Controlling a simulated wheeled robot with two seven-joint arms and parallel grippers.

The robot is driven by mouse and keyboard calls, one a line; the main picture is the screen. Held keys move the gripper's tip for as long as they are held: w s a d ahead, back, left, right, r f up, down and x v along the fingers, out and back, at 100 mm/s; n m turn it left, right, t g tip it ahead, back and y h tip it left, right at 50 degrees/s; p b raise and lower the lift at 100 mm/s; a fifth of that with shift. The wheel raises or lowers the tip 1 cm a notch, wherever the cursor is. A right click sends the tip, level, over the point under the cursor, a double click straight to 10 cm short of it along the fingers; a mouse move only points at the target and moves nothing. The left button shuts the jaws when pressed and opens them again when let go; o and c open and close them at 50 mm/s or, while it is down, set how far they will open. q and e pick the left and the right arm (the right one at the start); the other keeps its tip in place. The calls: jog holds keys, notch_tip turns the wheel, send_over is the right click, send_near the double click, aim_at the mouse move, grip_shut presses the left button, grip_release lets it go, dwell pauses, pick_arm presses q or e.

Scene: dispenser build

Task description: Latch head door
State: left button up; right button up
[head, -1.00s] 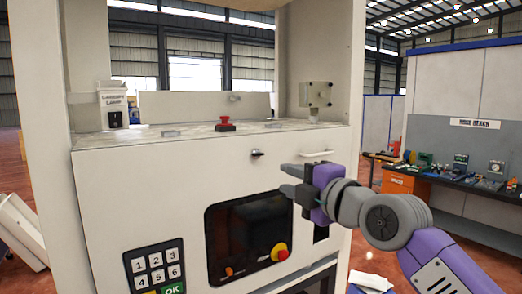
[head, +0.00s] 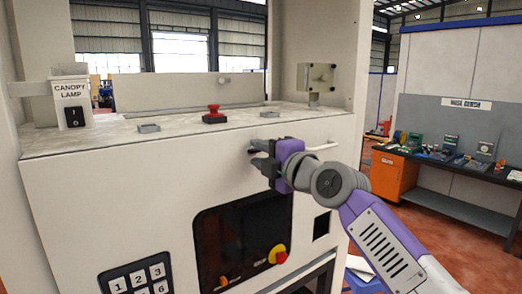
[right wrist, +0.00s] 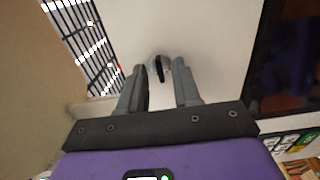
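The head door is the white front panel (head: 110,195) of the dispenser, with a dark screen and a white bar handle (head: 322,147); it looks closed. The small dark latch knob (right wrist: 159,68) shows on the white panel in the right wrist view, in line with the gap between my fingertips. In the head view it is hidden behind my right gripper (head: 256,154). That gripper is open, its two fingers (right wrist: 158,74) apart with the tips close to the knob. I cannot tell whether they touch it. My left gripper is not in view.
A red button (head: 214,115) and a grey box on a post (head: 316,77) stand on the top ledge. A canopy lamp switch (head: 73,105) is at left. A keypad (head: 138,280) and a red-yellow knob (head: 278,254) are lower on the front. A workbench (head: 440,165) stands at right.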

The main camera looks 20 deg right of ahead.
jog(key=shift+w, duration=0.1)
grip_shut()
jog(key=shift+m, duration=0.4)
jog(key=m, duration=0.2)
jog(key=shift+m, duration=0.4)
jog(key=m, duration=0.3)
jog(key=shift+m+b, duration=0.3)
jog(key=m, duration=0.5)
jog(key=m+p, duration=0.1)
jog(key=m, duration=0.4)
jog(key=shift+m, duration=0.4)
